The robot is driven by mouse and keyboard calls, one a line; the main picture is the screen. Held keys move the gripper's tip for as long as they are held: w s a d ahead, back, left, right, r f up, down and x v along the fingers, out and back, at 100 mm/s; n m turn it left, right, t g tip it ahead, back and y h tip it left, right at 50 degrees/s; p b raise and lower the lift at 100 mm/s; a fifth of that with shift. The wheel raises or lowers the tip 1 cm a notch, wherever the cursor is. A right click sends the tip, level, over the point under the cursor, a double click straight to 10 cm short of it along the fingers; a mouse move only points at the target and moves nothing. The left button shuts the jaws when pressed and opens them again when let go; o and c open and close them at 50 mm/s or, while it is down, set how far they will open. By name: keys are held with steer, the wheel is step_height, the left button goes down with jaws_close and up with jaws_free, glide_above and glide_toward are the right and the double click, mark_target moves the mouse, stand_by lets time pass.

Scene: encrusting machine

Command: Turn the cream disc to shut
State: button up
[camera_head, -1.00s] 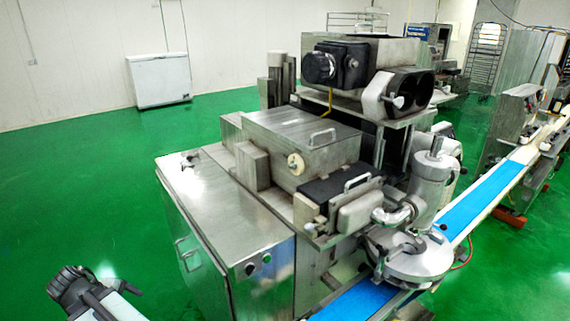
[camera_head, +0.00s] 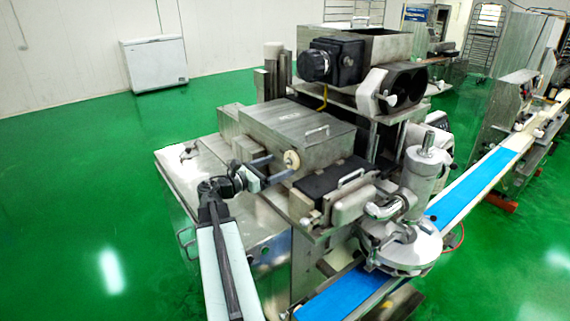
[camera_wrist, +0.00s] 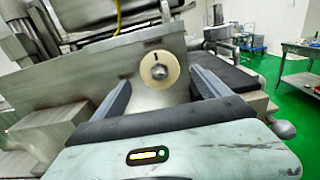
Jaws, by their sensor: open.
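The cream disc (camera_head: 292,160) sits on the front face of the steel box (camera_head: 297,127) in the middle of the machine. In the wrist view the disc (camera_wrist: 159,69) shows a dark mark near its top and a metal knob at its centre. My gripper (camera_head: 276,167) reaches toward it from the left in the head view. In the wrist view my gripper (camera_wrist: 161,83) is open, with one finger on each side of the disc and space between. I cannot tell how far the fingertips reach along the disc's depth.
A black-topped block with a handle (camera_head: 338,185) stands just right of the disc. A steel cylinder (camera_head: 425,170) and a blue conveyor belt (camera_head: 474,188) lie further right. A steel cabinet (camera_head: 256,231) is below my arm.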

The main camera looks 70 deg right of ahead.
mark_target(290, 161)
steer(key=shift+x, duration=1.95)
steer(key=c, duration=1.3)
steer(key=shift+a, duration=0.1)
steer(key=shift+c, duration=0.5)
steer(key=shift+w, duration=0.1)
